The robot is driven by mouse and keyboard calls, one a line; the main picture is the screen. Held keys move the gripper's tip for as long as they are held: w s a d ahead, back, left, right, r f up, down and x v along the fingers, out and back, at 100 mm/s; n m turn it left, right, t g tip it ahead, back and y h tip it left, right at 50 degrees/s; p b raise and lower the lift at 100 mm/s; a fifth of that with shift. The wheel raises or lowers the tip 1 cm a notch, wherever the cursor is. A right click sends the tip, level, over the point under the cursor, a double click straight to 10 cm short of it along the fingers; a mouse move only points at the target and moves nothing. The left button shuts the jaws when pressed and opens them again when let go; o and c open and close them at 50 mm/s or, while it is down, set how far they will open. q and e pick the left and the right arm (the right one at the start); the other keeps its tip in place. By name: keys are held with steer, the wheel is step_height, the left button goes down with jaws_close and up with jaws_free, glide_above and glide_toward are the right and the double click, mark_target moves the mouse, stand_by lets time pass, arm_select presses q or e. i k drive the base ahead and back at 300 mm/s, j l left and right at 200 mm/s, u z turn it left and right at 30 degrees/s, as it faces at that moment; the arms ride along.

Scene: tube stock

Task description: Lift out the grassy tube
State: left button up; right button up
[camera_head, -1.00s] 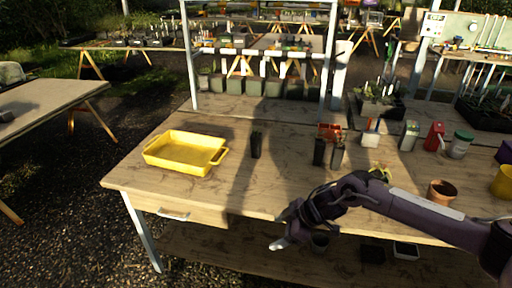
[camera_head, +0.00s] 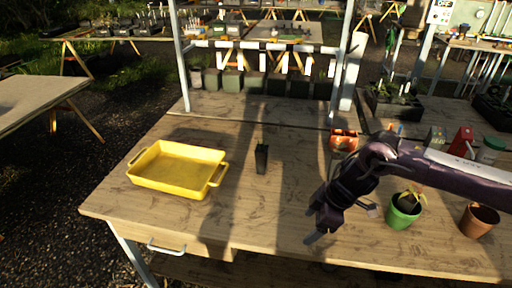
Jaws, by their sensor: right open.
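A slim dark tube (camera_head: 261,158) stands upright on the wooden table, right of the yellow tray, with a thin wisp of green at its top. My right gripper (camera_head: 328,214) is open and empty. It points down and left above the table, to the right of and nearer than this tube, and apart from it. The forearm covers part of the table behind it, where no other dark tubes can be made out. My left gripper is not in view.
A yellow tray (camera_head: 178,168) lies at the table's left. A green pot with a plant (camera_head: 403,212) and a terracotta pot (camera_head: 479,220) stand at the right, near my arm. An orange-red container (camera_head: 343,140) stands behind the arm. Metal shelf posts rise at the back.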

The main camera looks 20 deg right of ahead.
mark_target(261, 151)
steer(key=i, duration=1.25)
